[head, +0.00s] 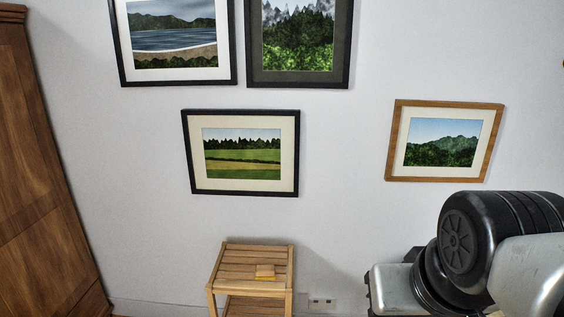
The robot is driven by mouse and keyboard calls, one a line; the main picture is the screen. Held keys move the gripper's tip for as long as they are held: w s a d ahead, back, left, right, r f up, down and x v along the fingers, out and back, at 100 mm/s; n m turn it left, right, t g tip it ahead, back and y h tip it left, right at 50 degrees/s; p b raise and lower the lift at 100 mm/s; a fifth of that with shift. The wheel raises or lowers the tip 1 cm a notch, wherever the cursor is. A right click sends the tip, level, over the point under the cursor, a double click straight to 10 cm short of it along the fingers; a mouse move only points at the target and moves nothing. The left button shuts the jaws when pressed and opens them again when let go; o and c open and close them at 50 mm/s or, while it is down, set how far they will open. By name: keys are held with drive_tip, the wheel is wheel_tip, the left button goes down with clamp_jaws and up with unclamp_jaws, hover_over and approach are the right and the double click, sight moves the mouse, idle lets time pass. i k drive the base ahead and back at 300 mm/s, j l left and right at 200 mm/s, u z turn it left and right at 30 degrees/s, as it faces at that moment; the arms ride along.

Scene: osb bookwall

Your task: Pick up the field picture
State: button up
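The field picture (242,153) hangs on the white wall near the middle of the head view. It shows green and yellow fields with a dark tree line, inside a cream mat and a black frame. It hangs slightly tilted, above a small wooden stand. Part of my arm shows at the lower right, well apart from the picture. My gripper is outside the view.
A lake picture (174,47) and a forest picture (298,50) hang above. A wood-framed mountain picture (444,142) hangs right. A slatted wooden stand (225,286) holds a small wooden object (265,271). A brown wardrobe (35,180) stands left. An outlet (321,304) is low.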

sight(230, 153)
drive_tip(key=i+j+z, duration=0.15)
drive_tip(key=j, duration=0.3)
drive_tip(key=i+j+z, duration=0.15)
drive_tip(key=j, duration=0.3)
drive_tip(key=i+j+z, duration=0.15)
drive_tip(key=j, duration=0.35)
drive_tip(key=i+j+z, duration=0.15)
drive_tip(key=j, duration=0.3)
drive_tip(key=j+z, duration=0.15)
drive_tip(key=j, duration=0.35)
